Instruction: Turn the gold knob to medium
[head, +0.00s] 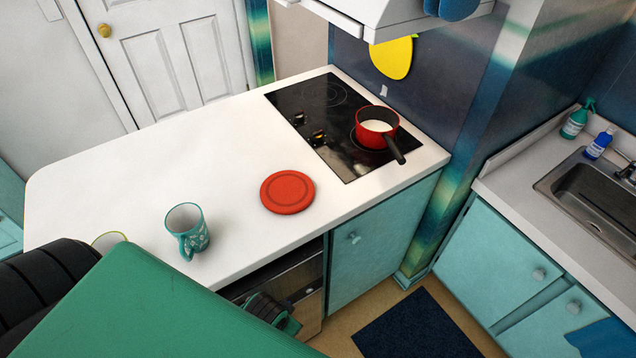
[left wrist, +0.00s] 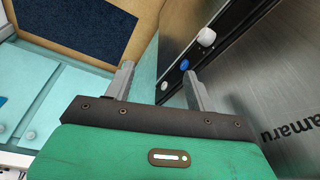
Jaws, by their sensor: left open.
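The black cooktop (head: 338,165) is set into the white counter in the head view. The gold knob (head: 319,137) is on its left part, small, with its setting too small to read. A second, silver-looking knob (head: 298,118) sits farther back beside it. A red pot (head: 376,140) with a dark handle stands on the cooktop, right of the gold knob. In the left wrist view my left gripper (left wrist: 158,67) is open and empty, fingers apart, low near a steel appliance front, away from the gold knob. My right gripper does not show.
On the counter (head: 130,170) are a red round plate (head: 287,192) and a teal mug (head: 187,230). The steel front (left wrist: 280,90) bears a white knob (left wrist: 206,37) and a blue one (left wrist: 184,65). A dark mat (head: 415,325) lies on the floor.

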